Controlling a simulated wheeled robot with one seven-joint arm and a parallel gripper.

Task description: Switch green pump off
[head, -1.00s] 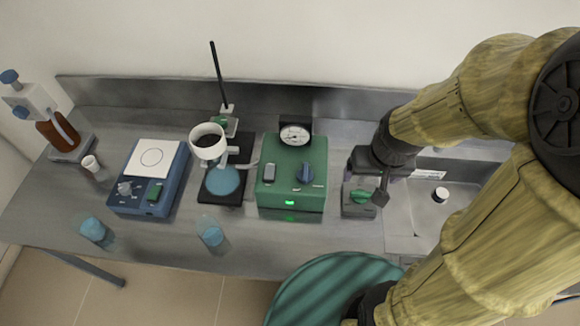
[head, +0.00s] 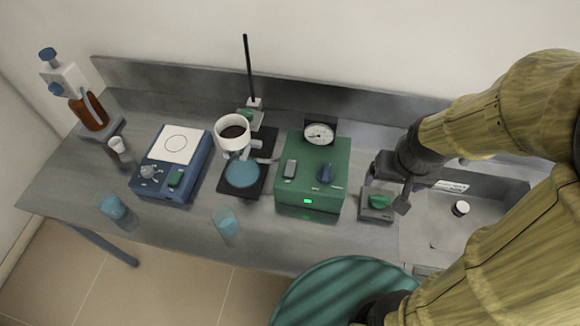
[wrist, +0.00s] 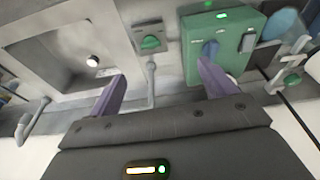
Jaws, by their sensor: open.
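The green pump (head: 318,165) stands on the steel bench. It has a dial gauge (head: 320,132) at the back, a grey switch (head: 290,169) and a blue knob (head: 326,174) on top, and a lit green lamp (head: 307,201) at the front. It also shows in the wrist view (wrist: 232,68). There the switch (wrist: 248,41) and knob (wrist: 210,49) are both visible. My gripper (head: 388,188) is open and empty, above the bench to the right of the pump. In the wrist view, its purple fingers (wrist: 158,88) are wide apart, one overlapping the pump's edge.
A small grey box with a green knob (head: 379,203) sits right of the pump, below my gripper. A sink (head: 430,250) is further right. A stand with a white funnel (head: 232,131), a blue stirrer (head: 172,165) and cups are left. A teal stool (head: 340,290) stands in front.

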